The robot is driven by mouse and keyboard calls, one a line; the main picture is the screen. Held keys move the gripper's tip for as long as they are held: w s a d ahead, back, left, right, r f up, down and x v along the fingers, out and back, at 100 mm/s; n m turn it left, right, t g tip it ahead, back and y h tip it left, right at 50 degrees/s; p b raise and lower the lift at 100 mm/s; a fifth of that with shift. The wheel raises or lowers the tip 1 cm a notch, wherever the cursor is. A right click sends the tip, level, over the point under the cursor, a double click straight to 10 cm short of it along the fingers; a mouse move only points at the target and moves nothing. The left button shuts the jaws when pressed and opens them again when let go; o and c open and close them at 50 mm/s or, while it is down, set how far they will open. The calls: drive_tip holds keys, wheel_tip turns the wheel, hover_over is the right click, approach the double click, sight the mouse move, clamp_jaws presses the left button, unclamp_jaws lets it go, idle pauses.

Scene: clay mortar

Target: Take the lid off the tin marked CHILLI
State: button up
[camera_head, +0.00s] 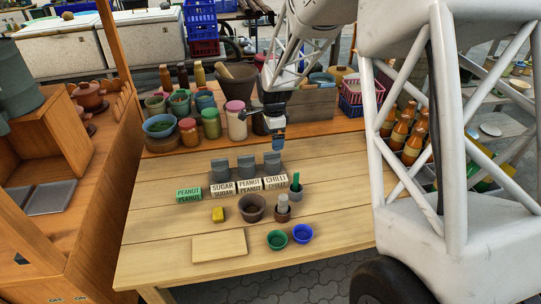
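The tin marked CHILLI (276,183) has a pale label and is the rightmost in a row of labelled tins on the wooden table. A dark grey block-like shape (272,161) stands right behind it; I cannot tell whether it is part of the tin or its lid. My gripper (277,146) points down above and behind the CHILLI tin, apart from it, with a blue part near its end. Its fingers are too small to tell whether they are open or shut.
Left of CHILLI stand tins marked PEANUT (249,186), SUGAR (222,190) and a green PEANUT (188,195). A small cup with a green-handled tool (296,191) stands close on the right. A brown mortar (252,208), green bowl (278,240) and blue bowl (303,234) are in front.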

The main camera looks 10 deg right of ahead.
sight(272, 153)
drive_tip(key=shift+w+f+m, duration=0.3)
drive_tip(key=shift+w+f, duration=0.3)
drive_tip(key=shift+f, duration=0.1)
drive_tip(key=shift+f, duration=1.3)
drive_tip(key=shift+f, duration=0.1)
drive_tip(key=shift+a+f, duration=0.15)
drive_tip(key=shift+f, duration=2.35)
drive_tip(key=shift+c, duration=0.3)
drive_tip(key=c, duration=0.9)
